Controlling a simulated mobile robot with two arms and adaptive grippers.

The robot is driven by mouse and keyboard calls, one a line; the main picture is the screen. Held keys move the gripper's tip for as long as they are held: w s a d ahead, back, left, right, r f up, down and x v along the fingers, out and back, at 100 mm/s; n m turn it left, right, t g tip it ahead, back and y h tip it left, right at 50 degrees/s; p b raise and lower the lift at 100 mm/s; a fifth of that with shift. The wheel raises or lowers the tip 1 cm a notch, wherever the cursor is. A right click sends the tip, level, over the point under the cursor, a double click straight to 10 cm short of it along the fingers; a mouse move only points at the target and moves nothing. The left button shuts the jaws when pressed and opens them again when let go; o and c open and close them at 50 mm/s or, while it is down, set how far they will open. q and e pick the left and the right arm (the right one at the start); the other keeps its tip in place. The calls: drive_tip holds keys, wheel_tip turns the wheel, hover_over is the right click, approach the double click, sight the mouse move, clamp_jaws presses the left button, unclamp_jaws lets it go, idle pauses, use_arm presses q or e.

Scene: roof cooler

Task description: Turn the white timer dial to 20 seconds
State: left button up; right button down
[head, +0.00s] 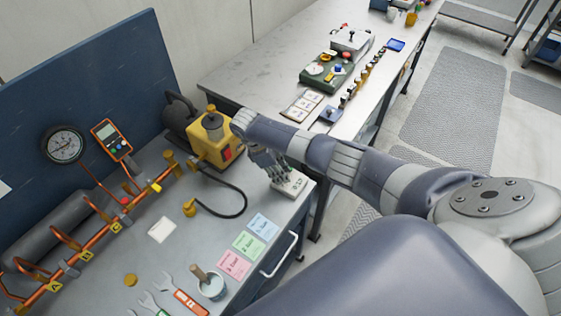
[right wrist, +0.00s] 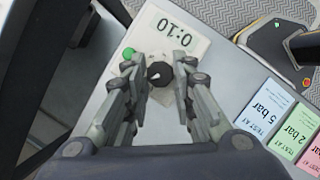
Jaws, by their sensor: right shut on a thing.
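The white timer (head: 292,187) stands near the right edge of the grey workbench, partly covered by my right gripper (head: 273,172) in the head view. In the right wrist view the timer (right wrist: 201,44) reads 0:10 and has a green button (right wrist: 128,52). Its round dial (right wrist: 158,75) is dark with a pale mark, not white. My right gripper (right wrist: 157,70) points down at the timer, with one finger on each side of the dial, and is shut on it. The exact contact of the fingertips is hard to see. My left gripper is not in view.
A yellow pump (head: 213,140) with a black hose (head: 243,205) stands left of the timer. Pink, green and blue cards (head: 262,226) lie nearer the front. Orange pipes, a gauge (head: 63,145) and wrenches are further left. A second table (head: 265,70) stands behind.

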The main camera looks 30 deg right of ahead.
drive_tip(key=m, duration=0.2)
drive_tip(key=m+g+y, duration=0.1)
drive_tip(key=m, duration=0.1)
drive_tip(key=shift+w+d+m+b, duration=0.1)
drive_tip(key=shift+w+m+b, duration=0.05)
drive_tip(key=shift+m+b, duration=0.2)
drive_tip(key=m+y, duration=0.1)
drive_tip(key=m, duration=0.1)
drive_tip(key=m+g, duration=0.1)
drive_tip(key=m, duration=0.1)
drive_tip(key=shift+d+y+b, duration=0.2)
drive_tip(key=shift+y+b, duration=0.1)
drive_tip(key=shift+y, duration=0.1)
drive_tip(key=shift+m, duration=0.35)
drive_tip(key=c, duration=1.3)
unclamp_jaws()
drive_tip(key=shift+c, duration=0.2)
drive_tip(key=shift+w+r, duration=0.1)
drive_tip(key=v, duration=0.7)
drive_tip(key=shift+r, duration=0.4)
drive_tip(key=shift+f, duration=0.1)
